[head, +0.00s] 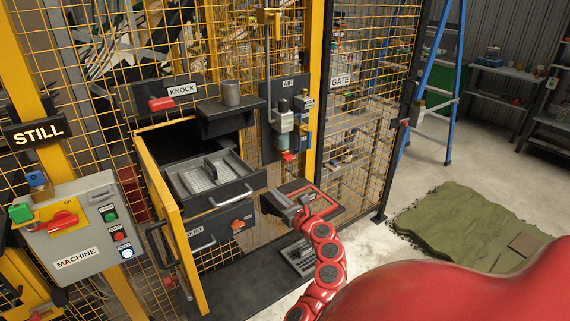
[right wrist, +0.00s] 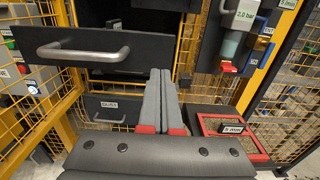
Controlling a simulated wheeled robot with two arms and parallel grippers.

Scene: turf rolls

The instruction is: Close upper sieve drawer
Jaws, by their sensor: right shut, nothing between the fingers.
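The upper sieve drawer (head: 238,191) stands pulled out of the dark cabinet opening, with grey sieve trays (head: 205,177) visible inside. Its black front and pale bar handle also show at upper left in the right wrist view (right wrist: 50,40). My right gripper (head: 292,207) is shut and empty, just right of the drawer front in the head view. In the right wrist view its closed fingers (right wrist: 160,76) point toward the right end of the drawer front; I cannot tell whether they touch it. My left gripper is not in view.
A lower drawer (head: 214,229) sits below. A yellow-edged door (head: 172,225) stands open at left. A red-framed tray (right wrist: 233,128) lies right of my right gripper. An air regulator unit (head: 285,122) and mesh fence are behind.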

